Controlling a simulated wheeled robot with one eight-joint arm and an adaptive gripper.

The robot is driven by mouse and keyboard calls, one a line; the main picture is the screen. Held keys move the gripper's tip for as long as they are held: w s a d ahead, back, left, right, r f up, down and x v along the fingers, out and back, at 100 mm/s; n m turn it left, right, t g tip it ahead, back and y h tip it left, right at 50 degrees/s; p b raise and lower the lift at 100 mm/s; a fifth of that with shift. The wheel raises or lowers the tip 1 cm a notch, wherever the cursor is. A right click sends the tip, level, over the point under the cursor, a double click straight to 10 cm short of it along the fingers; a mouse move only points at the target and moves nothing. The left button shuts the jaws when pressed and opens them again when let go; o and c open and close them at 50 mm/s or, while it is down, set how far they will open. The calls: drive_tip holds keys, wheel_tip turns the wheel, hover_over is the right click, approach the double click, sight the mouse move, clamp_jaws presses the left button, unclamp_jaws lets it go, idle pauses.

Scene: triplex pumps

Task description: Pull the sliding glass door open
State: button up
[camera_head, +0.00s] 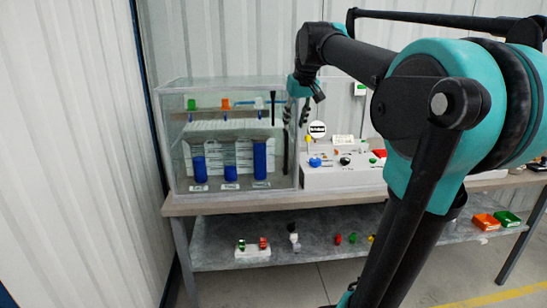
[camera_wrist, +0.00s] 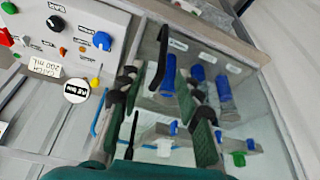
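The glass case (camera_head: 183,150) stands on the bench at the left in the head view, with blue cylinders (camera_head: 260,160) inside. It also shows in the wrist view (camera_wrist: 262,57). A black upright handle (camera_wrist: 161,58) shows in the wrist view, between the lines of my two fingers. My gripper (camera_head: 296,114) is at the right end of the case, fingers pointing down. In the wrist view my gripper (camera_wrist: 158,88) has its fingers spread apart, with nothing clearly clamped. Contact with the handle cannot be told. The sliding door's exact edge is hard to make out.
A white control panel (camera_head: 340,178) with coloured knobs stands right of the case, close to my gripper. A round white sign (camera_head: 317,129) is beside it. The lower shelf (camera_head: 215,246) holds small coloured parts. A corrugated wall (camera_head: 65,150) is at the left.

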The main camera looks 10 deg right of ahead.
sight(285, 153)
drive_tip(key=x, duration=1)
drive_tip(key=a+x, duration=0.1)
drive_tip(key=x, duration=0.5)
drive_tip(key=shift+w+r, duration=0.1)
drive_tip(key=shift+w, duration=0.2)
clamp_jaws()
